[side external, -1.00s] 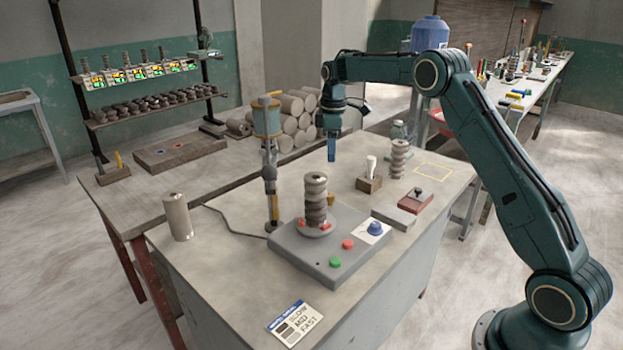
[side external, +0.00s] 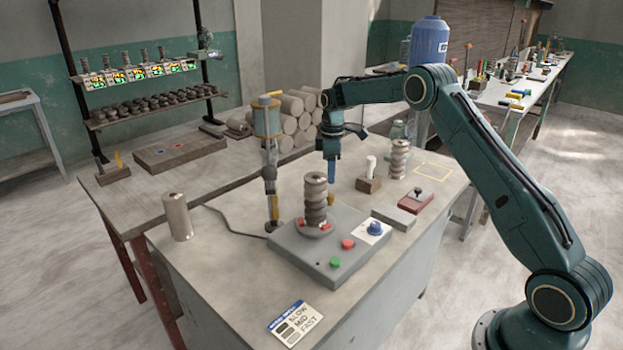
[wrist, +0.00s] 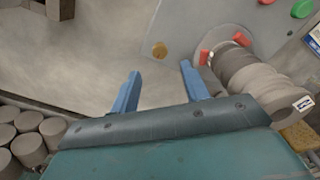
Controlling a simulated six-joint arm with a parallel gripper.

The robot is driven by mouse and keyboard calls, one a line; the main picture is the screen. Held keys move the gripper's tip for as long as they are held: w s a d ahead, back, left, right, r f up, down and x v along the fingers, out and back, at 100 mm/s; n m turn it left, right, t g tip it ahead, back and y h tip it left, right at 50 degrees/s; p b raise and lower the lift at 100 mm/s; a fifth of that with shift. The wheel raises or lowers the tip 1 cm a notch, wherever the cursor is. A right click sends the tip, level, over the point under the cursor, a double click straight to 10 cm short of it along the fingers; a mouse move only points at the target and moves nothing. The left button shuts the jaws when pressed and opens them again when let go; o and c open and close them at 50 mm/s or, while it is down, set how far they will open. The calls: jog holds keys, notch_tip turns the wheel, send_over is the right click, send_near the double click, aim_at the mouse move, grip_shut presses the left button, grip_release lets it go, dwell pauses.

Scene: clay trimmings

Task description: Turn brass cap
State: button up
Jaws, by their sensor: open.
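The brass cap (wrist: 159,49) is a small round disc at the edge of the grey machine base (wrist: 190,25) in the wrist view. In the side external view, the cap (side external: 331,201) shows as a small brass patch at the back of the machine base, directly below my gripper (side external: 331,187). My gripper (wrist: 160,68) is open and empty, with two blue fingers pointing down. In the wrist view the cap lies just beyond the fingertips, roughly centred between them. I cannot tell how high the tips are above it.
A ribbed clay column (side external: 316,200) stands on the machine base close to my gripper, with red clamps (wrist: 243,39) at its foot. The base also carries a blue knob (side external: 375,227), a red button (side external: 348,244) and a green button (side external: 335,262).

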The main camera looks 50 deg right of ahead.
aim_at(331, 195)
notch_tip(331, 195, down, 8)
jog(key=shift+f, duration=0.1)
dwell(0.4)
jog(key=shift+c, duration=0.3)
jog(key=c, duration=0.9)
